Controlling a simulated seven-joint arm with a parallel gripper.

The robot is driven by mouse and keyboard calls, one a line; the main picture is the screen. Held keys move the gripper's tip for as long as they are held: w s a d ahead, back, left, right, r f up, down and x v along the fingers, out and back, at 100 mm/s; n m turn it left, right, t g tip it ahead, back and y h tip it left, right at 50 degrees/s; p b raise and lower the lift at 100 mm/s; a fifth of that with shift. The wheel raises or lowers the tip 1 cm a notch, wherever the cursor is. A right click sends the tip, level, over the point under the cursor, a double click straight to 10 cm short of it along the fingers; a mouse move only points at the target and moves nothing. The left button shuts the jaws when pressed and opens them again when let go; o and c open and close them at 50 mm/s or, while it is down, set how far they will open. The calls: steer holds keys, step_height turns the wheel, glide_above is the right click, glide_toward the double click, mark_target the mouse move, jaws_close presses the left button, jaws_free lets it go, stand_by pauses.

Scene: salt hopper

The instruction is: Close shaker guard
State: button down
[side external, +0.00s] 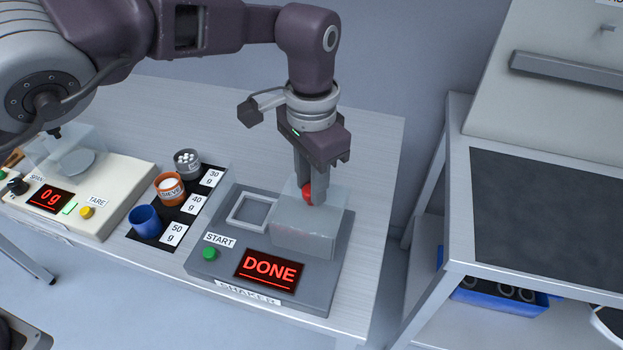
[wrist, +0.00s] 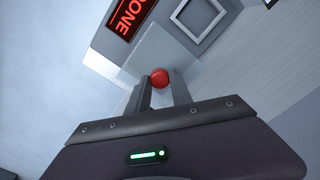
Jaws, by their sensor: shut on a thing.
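The shaker (side external: 210,270) is a grey base with a green START button (side external: 209,254) and a red display reading DONE (side external: 268,270). Its guard (side external: 303,240) is a translucent box at the right part of the base. An empty square frame (side external: 250,211) on the base lies uncovered to the left of the guard. My gripper (side external: 309,196) points down and is shut on the guard's red knob (side external: 307,192). In the wrist view the red knob (wrist: 160,78) sits between the fingertips, with the square frame (wrist: 200,19) beyond.
Left of the shaker, a black mat holds a blue cup (side external: 145,222), an orange sieve cup (side external: 169,188) and a grey cup of white pieces (side external: 187,162). A scale (side external: 100,195) reading 0g stands farther left. A separate bench (side external: 545,225) is at right.

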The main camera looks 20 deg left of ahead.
stand_by(0.7)
steer(key=a, duration=1.2)
steer(key=shift+a, duration=0.15)
steer(key=shift+w, duration=0.1)
steer(key=c, duration=1.1)
jaws_free()
steer(key=shift+c, duration=0.2)
step_height(320, 180, up, 7)
